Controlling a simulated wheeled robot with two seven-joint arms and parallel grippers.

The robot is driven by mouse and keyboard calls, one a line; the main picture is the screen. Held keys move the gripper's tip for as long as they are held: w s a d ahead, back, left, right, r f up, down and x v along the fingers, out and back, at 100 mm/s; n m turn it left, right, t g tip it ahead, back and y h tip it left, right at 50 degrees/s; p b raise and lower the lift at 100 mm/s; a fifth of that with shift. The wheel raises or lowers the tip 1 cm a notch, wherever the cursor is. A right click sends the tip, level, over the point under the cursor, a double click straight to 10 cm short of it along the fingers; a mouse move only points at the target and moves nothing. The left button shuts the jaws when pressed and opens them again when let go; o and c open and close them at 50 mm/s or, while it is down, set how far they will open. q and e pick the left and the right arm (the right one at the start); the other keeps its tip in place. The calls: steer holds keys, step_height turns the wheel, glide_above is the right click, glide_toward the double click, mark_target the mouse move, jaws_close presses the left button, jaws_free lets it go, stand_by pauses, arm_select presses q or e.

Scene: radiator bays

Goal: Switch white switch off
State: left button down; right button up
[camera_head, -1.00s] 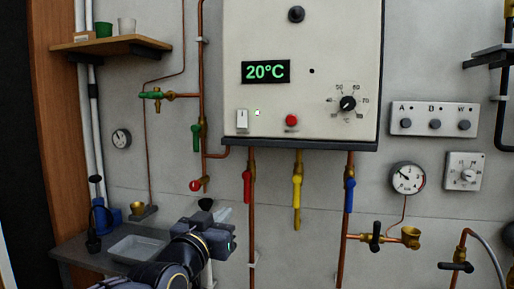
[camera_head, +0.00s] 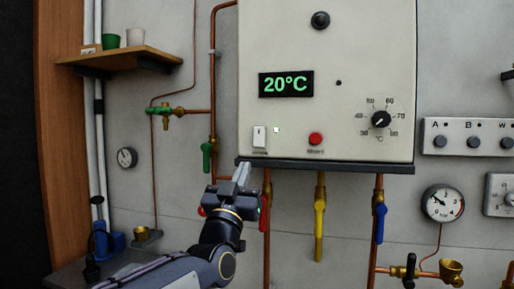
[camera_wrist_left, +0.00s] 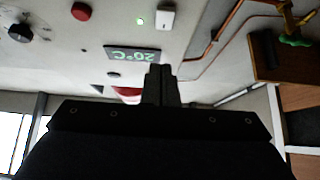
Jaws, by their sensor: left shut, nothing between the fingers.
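The white switch (camera_head: 259,137) is a small upright rocker at the lower left of the cream boiler panel (camera_head: 350,50), with a lit green lamp (camera_head: 277,130) beside it. The switch also shows in the left wrist view (camera_wrist_left: 166,18), near the top. My left gripper (camera_head: 241,174) is shut and empty. In the head view its fingertips point up, just below the switch and near the panel's bottom edge, apart from the switch. The closed fingers also show in the left wrist view (camera_wrist_left: 161,72). My right gripper is not in view.
A green display (camera_head: 286,84) reads 20°C above the switch. A red button (camera_head: 315,139) and a black dial (camera_head: 381,119) lie to the right. Copper pipes with red, yellow (camera_head: 320,205) and blue (camera_head: 380,222) handles hang below the panel. A wooden shelf (camera_head: 120,58) is at upper left.

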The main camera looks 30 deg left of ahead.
mark_target(260, 138)
arm_select(q)
steer(key=p+x, duration=0.1)
steer(key=x, duration=0.2)
steer(key=f+p+x, duration=0.1)
steer(key=p+x, duration=0.1)
steer(key=x, duration=0.2)
steer(key=w+p+x, duration=0.1)
steer(key=x, duration=0.2)
steer(key=shift+w+a+f+p, duration=0.1)
steer(key=shift+w+a+p, duration=0.2)
steer(key=shift+p, duration=0.1)
steer(key=shift+w+a+f, duration=0.1)
steer(key=shift+w+f, duration=0.05)
steer(key=shift+w, duration=0.35)
